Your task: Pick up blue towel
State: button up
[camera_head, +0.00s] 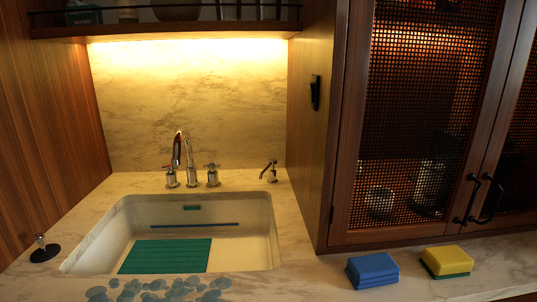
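A blue towel (373,270), folded into a thick block, lies on the marble counter to the right of the sink, near the front edge. Its top and front faces show, and nothing covers it. My gripper is not in view, so I cannot see where it is or what state it is in.
A yellow sponge with a green underside (447,260) lies just right of the towel, with a small gap. A sink (255,228) with a teal mat (165,256) is on the left. A dark cabinet with mesh doors (427,110) stands behind the towel, its black handles (486,200) projecting.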

aim_at(364, 272)
jog(key=u, duration=0.45)
jog(key=l+u, duration=0.5)
jog(key=k+l+u, duration=0.2)
jog(key=l+u, duration=0.3)
jog(key=k+l, duration=0.1)
jog(key=l, duration=0.2)
jog(key=k+l+u, duration=0.1)
jog(key=l, duration=0.25)
jog(key=k+l, duration=0.2)
jog(key=k+l+u, duration=0.1)
jog(key=l, duration=0.3)
